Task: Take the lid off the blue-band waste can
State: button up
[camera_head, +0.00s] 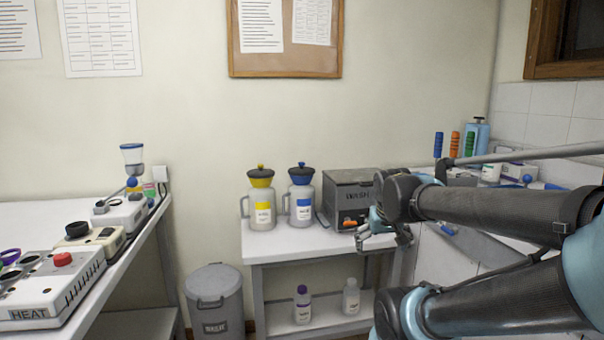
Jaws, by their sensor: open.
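The blue-band can (302,201) is a grey jug with a blue band near its top and a white label. It stands upright on the small white table, right of a similar yellow-band can (263,203). Its dark lid (301,170), with a small knob, sits on top. My gripper (383,244) is open and appears empty. It is in front of the right end of the table, right of the blue-band can and apart from it. My arm reaches in from the right, and part of the gripper is hidden behind the arm's wrist.
A grey wash box (349,191) stands right of the can, near my gripper. The table (285,241) has two bottles on its lower shelf. A lidded grey bin (214,306) stands on the floor at left. Bench instruments (55,285) fill the left.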

jog(key=w+a+r+t, duration=0.2)
jog(key=w+a+r, duration=0.15)
jog(key=w, duration=0.25)
jog(key=w+a+r+n+t+y, duration=0.1)
jog(key=w+a+r, duration=0.1)
jog(key=w+r, duration=0.25)
jog(key=w+a+r+t, duration=0.2)
jog(key=w+a+r, duration=0.15)
jog(key=w, duration=0.25)
jog(key=n+t+y, duration=0.2)
jog(key=t+y, duration=0.1)
send_near(302, 163)
jog(key=shift+x, duration=5.8)
jog(key=shift+r, duration=0.1)
jog(key=shift+c, duration=0.2)
jog(key=c, duration=0.6)
